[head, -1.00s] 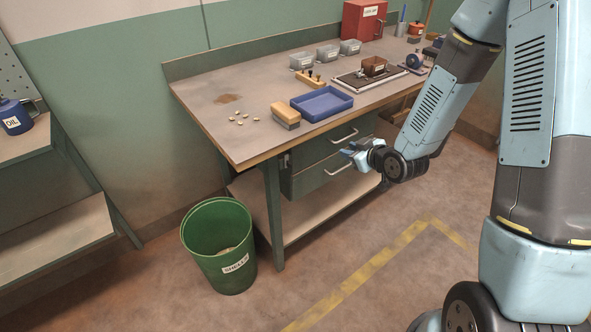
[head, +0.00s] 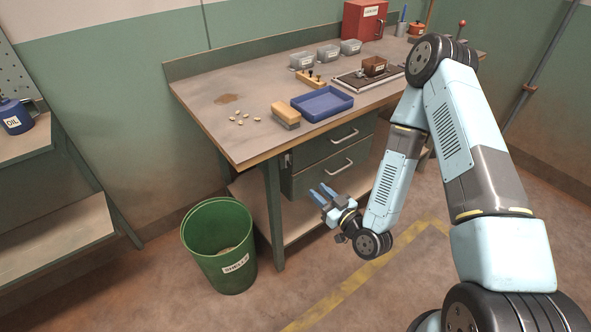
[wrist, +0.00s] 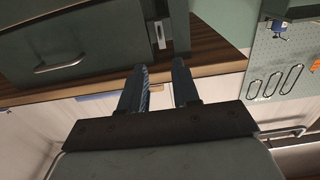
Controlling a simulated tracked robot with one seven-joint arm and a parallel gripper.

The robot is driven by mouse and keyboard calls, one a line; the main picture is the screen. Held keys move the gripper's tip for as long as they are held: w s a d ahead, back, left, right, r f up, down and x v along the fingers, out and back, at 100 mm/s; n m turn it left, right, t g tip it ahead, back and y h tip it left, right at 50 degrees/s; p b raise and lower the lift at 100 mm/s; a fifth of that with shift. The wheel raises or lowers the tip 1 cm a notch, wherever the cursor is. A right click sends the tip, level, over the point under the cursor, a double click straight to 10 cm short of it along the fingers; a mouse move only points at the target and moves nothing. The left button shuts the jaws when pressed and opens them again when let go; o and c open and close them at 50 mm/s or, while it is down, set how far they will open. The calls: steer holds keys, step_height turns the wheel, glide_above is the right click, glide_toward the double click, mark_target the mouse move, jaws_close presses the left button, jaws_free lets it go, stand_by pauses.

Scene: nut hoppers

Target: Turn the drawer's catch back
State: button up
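Under the bench are two green drawers, the upper drawer (head: 318,147) and the lower drawer (head: 312,180), each with a pale bar handle. Both look shut. A small pale metal catch (head: 287,160) sits at the upper drawer's left edge, by the bench leg. In the wrist view, which looks upside down, the catch (wrist: 157,34) is an upright plate right of the drawer front (wrist: 80,45). My gripper (head: 317,190) is in front of the lower drawer, its two blue fingers apart and empty. In the wrist view the fingers (wrist: 158,70) point towards the catch, not visibly touching it.
The bench top (head: 215,115) holds a blue tray (head: 322,116), a wood block (head: 286,110), grey bins and a red box (head: 362,20). A green bucket (head: 219,255) stands left of the bench leg (head: 272,210). Open floor lies in front.

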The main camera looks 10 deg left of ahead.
mark_target(289, 163)
steer(key=x, duration=1.3)
steer(key=shift+w+a, duration=0.2)
steer(key=shift+c, duration=0.2)
